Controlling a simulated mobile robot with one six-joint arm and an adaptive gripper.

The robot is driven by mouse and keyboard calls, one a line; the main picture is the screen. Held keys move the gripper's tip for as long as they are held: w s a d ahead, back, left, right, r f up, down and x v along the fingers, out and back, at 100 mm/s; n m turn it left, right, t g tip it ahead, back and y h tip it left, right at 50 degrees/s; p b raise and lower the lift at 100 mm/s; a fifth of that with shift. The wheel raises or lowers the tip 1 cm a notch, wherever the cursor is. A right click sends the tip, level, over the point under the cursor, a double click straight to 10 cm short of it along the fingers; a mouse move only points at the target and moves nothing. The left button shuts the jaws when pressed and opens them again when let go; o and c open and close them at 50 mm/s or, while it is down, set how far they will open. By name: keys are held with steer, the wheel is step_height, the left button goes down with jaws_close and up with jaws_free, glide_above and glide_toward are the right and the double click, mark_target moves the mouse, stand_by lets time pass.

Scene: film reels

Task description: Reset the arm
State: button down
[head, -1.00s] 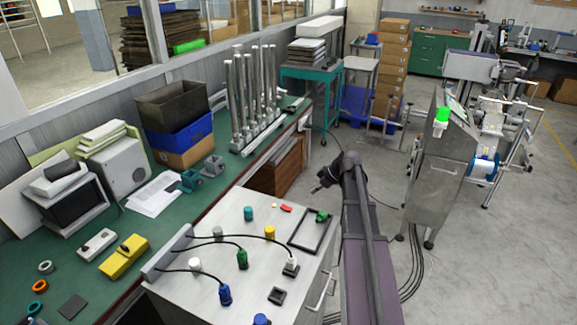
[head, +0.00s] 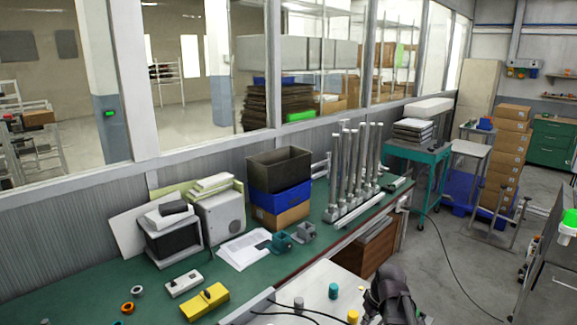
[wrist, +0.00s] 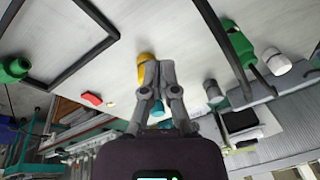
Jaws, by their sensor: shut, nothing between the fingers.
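My gripper (wrist: 158,66) shows in the wrist view, its two grey fingers shut at the tips with nothing between them. A yellow cylinder (wrist: 144,72) stands on the pale panel just beyond the fingertips; I cannot tell whether they touch. A teal cylinder (wrist: 158,108) shows through the gap between the finger links. In the head view, the dark end of my arm (head: 388,292) is at the bottom edge, over the pale panel, and the fingers cannot be made out there.
The pale panel (head: 325,278) carries a teal cylinder (head: 334,291) and a grey one (head: 298,303). The wrist view also shows a red piece (wrist: 92,99), a green plug (wrist: 238,42) and a black frame (wrist: 75,62). A green bench (head: 120,272) runs along the wall.

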steer(key=s+a+m+g+h, duration=0.1)
steer(key=s+a+m+h, duration=0.1)
steer(key=s+a, duration=0.3)
steer(key=shift+s+a+f+m, duration=0.2)
steer(key=shift+s+m, duration=0.5)
steer(key=shift+s, duration=0.85)
